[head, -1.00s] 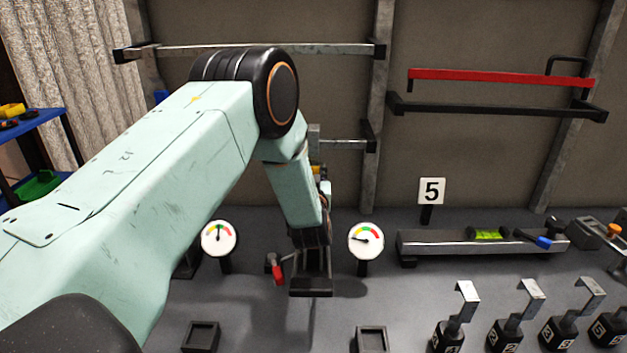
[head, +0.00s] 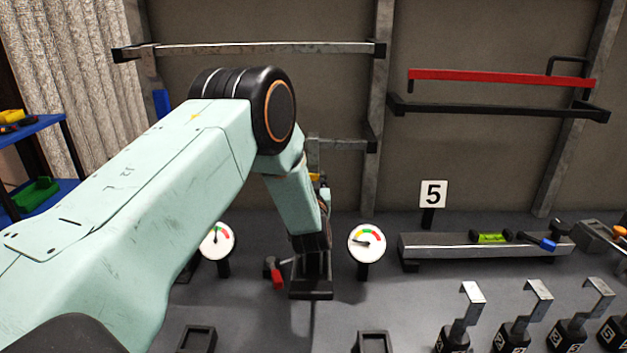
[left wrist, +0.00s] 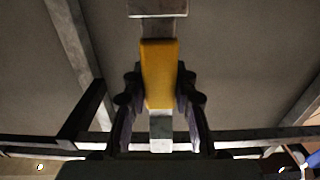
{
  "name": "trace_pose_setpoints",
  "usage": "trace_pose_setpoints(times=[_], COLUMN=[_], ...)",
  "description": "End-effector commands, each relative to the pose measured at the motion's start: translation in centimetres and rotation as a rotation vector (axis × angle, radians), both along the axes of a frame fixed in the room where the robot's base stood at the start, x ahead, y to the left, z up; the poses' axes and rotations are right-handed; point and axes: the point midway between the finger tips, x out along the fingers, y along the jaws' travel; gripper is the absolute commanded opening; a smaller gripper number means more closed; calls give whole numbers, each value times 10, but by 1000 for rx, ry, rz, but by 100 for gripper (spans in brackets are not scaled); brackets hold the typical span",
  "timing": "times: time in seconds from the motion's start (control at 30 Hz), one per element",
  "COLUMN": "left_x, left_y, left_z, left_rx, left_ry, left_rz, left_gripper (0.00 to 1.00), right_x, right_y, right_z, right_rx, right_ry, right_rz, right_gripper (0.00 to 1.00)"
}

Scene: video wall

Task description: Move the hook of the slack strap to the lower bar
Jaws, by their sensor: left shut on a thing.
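My left gripper (left wrist: 160,95) is shut on a yellow block (left wrist: 159,72), with pale metal above and below it in the left wrist view. In the head view my arm hides most of the gripper; a little yellow (head: 314,177) shows beside the forearm. The lower bar (head: 343,145) is a short grey rail right of my elbow, its left part hidden. The upper bar (head: 260,47) runs above my elbow. A blue piece (head: 161,103) hangs below its left end. I cannot tell whether the hook touches a bar. My right gripper is not in view.
Two dial gauges stand on the bench: the left (head: 217,240) is partly covered by my arm; the right (head: 366,242) has its needle pointing left. A red-handled ratchet (head: 278,278) sits between them. A red rail (head: 500,77) and several numbered hooked blocks (head: 455,335) are at right.

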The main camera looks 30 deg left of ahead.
Motion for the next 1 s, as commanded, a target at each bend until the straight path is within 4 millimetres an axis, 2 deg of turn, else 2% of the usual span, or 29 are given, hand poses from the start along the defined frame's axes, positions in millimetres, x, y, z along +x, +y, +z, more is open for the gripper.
trace_pose_setpoints(times=[0.07, 0.1, 0.4, 0.77, 1.0], left_x=[0, 0, 0, -3, -29], left_y=[0, 0, 0, -2, -19], left_z=[1, 1, 0, 0, 0], left_rx=[1, 1, 1, 0, -1], left_ry=[-2, -2, -1, 1, 3], left_rz=[0, 0, 0, -1, -3], left_gripper=[0, 28, 53, 53, 53], right_x=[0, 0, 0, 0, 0], right_y=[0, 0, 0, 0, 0], right_z=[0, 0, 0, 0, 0], right_rx=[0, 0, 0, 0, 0], right_ry=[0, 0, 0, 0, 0], right_rz=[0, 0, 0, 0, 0], right_gripper=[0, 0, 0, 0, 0])
